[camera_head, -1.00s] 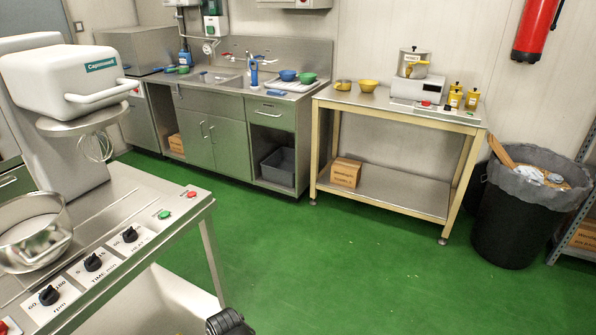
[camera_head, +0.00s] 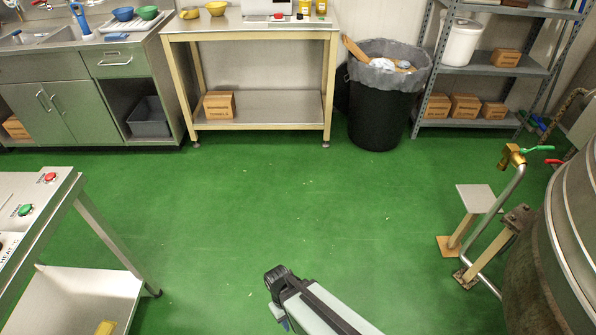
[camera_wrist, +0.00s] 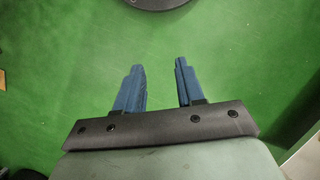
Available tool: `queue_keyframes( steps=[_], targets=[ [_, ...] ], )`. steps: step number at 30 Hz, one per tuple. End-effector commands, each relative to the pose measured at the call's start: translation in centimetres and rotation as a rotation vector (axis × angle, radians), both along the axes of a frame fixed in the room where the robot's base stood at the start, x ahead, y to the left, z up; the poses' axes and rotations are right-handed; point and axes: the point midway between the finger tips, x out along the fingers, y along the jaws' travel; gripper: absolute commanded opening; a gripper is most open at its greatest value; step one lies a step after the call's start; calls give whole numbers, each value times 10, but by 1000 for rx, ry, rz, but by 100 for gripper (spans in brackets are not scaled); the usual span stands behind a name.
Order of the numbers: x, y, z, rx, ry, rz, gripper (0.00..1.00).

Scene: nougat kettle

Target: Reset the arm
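In the wrist view my gripper (camera_wrist: 159,88) shows two blue fingers set apart, with only green floor between them. It is open and empty. In the head view my arm reaches in from the bottom edge, right of the middle, over bare floor. A small blue part of my gripper (camera_head: 280,314) shows there at the arm's left side; the rest of it is hidden. Nothing touches the arm.
A steel control bench (camera_head: 60,195) stands at the left, and a large kettle (camera_head: 570,240) with a pipe and valve at the right. A work table (camera_head: 258,28), black bin (camera_head: 377,112) and shelf rack (camera_head: 480,70) line the back. The green floor (camera_head: 290,205) between is clear.

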Motion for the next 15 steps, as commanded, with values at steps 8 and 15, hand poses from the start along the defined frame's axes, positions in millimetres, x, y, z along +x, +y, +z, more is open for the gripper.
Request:
queue_keyframes(
  steps=[8, 15],
  targets=[
    [-27, -77, -31, -52, 96, -171, 38],
    [-57, -128, -51, -78, 173, -313, 38]
  ],
)
